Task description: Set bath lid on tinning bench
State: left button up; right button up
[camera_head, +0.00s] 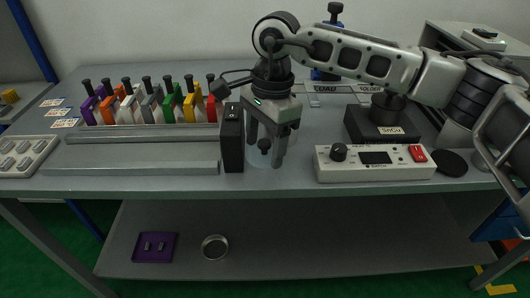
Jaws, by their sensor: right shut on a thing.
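The bath lid (264,158) appears as a pale, see-through disc with a dark knob, near the front edge of the grey tinning bench (330,215). My right gripper (265,148) points down over it, with its fingers on either side of the knob, shut on it. I cannot tell whether the disc touches the bench top. The gripper hides part of it. The black solder bath (382,128), marked SnCu, stands to the right with a dark round pot on top. My left gripper is out of view.
A black upright box (232,138) stands close left of the gripper. A white control box (374,163) with a red switch is to the right, beside a dark disc (451,163).

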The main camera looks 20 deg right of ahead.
aim_at(265, 157)
jog(key=f, duration=0.3)
jog(key=shift+w+d+f+p, duration=0.15)
jog(key=shift+w+f+p, duration=0.1)
jog(key=shift+p, duration=0.15)
jog(key=shift+f+b, duration=0.35)
jog(key=shift+f, duration=0.05)
pick_arm(q)
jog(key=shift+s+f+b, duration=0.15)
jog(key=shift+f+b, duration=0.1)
jog(key=shift+b, duration=0.1)
pick_arm(e)
jog(key=shift+f, duration=0.35)
jog(key=o, duration=0.7)
jog(key=shift+s, duration=0.1)
jog(key=shift+c, duration=0.2)
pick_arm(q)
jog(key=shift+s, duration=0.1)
pick_arm(e)
jog(key=shift+f, duration=0.1)
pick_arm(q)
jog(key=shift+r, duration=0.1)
